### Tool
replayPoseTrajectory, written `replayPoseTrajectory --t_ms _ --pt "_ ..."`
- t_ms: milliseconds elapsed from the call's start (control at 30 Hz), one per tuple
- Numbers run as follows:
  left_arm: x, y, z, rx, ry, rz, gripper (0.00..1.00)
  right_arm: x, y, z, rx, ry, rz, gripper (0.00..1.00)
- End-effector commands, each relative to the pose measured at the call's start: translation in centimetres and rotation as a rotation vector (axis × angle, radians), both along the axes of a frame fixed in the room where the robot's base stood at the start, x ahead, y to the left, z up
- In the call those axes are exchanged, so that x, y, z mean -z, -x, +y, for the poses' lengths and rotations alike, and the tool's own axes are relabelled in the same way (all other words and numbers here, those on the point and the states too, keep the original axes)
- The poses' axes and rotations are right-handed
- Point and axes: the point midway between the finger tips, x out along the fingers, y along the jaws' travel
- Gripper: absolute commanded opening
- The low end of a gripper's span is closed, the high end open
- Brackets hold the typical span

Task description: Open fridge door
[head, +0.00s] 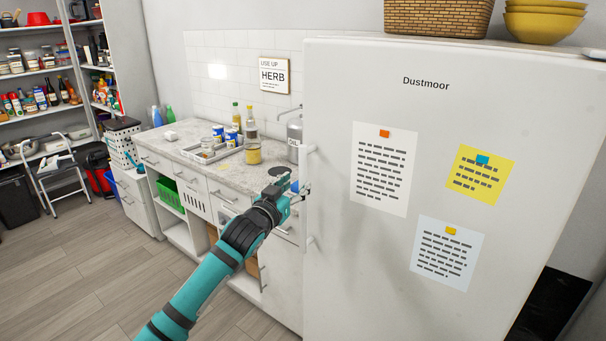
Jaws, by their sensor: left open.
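The white fridge (335,255) fills the right half of the head view, with the name Dustmoor and several notes on its door. The door looks shut. Its white handle (311,195) runs vertically along the door's left edge, with mounts at top and bottom. My left gripper (304,193) is open at the left of the handle, at about its mid-height. The fingertips are very close to the handle; I cannot tell whether they touch it or reach around it. My right gripper is not in view.
A counter (200,155) with a tray (214,154), bottles (252,142) and cans stands left of the fridge. A basket (440,17) and yellow bowls (543,20) sit on top of the fridge. The wooden floor (70,265) at the left is clear.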

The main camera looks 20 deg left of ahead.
Motion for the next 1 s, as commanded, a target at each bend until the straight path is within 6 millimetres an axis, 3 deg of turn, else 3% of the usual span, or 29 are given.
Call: replayPoseTrajectory --t_ms 100,300,733,1000 --pt "-0.2 -2.1 -0.3 -0.001 0.0 0.001 0.44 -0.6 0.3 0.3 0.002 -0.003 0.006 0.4" --pt "-0.1 -4.2 -0.6 -0.001 -0.001 0.001 0.44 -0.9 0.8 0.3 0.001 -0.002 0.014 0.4" --pt "0.0 -5.0 -0.8 0.0 -0.001 0.0 0.44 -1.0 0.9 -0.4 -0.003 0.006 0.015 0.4" --pt "0.0 -5.0 -0.7 0.0 -0.001 0.0 0.1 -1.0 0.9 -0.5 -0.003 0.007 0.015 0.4"
